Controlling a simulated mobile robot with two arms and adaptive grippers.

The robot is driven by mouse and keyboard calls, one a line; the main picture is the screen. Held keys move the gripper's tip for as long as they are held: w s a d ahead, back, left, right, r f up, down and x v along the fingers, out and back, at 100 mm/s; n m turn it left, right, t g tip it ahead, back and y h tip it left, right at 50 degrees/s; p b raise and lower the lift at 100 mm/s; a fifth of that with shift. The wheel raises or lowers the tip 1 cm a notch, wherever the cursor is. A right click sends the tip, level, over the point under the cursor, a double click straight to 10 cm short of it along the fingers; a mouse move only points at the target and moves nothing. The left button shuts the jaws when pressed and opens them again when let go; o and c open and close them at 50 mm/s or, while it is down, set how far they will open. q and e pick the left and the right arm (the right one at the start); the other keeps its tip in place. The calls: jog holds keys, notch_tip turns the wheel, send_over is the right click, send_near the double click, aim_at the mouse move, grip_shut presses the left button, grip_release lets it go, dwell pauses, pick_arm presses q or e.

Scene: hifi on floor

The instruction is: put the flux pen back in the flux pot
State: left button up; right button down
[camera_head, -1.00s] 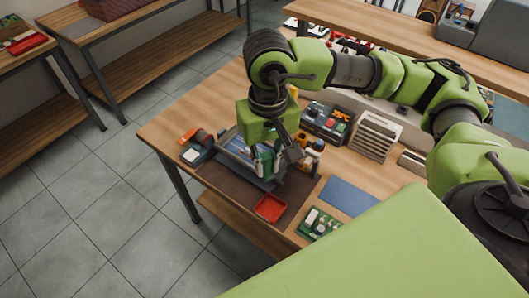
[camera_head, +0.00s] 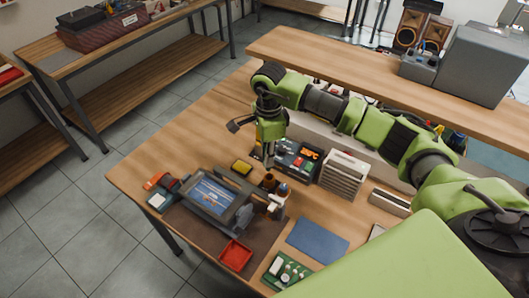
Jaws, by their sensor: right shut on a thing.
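My right gripper (camera_head: 269,156) points down above the back of the workbench. It is shut on a slim thing, which I take to be the flux pen; the pen is too small and too much covered by the fingers to make out clearly. Just below the fingertips stands a small brown pot (camera_head: 268,182), which looks like the flux pot. The picture does not show whether the pen's tip is inside it or above it. My left gripper is not in view.
A device with a blue screen (camera_head: 213,193) lies on a brown mat left of the pots. A red tray (camera_head: 236,255), a green circuit board (camera_head: 286,272) and a blue mat (camera_head: 318,241) are in front. A dark parts box (camera_head: 300,160) and a white rack (camera_head: 343,174) stand behind.

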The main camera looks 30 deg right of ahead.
aim_at(269, 168)
jog(key=shift+w+d+f+m, duration=0.1)
jog(key=shift+d+f+m, duration=0.3)
jog(key=shift+f, duration=0.25)
jog(key=shift+a+f, duration=0.1)
jog(key=shift+f, duration=0.15)
jog(key=shift+f+b, duration=0.7)
jog(key=shift+f, duration=0.15)
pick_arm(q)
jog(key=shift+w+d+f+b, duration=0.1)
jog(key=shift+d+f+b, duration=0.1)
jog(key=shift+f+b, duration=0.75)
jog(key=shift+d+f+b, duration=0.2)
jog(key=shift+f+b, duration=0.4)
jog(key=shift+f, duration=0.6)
pick_arm(e)
jog(key=shift+f, duration=1.55)
jog(key=c, duration=1.3)
grip_release()
jog(key=shift+r, duration=0.1)
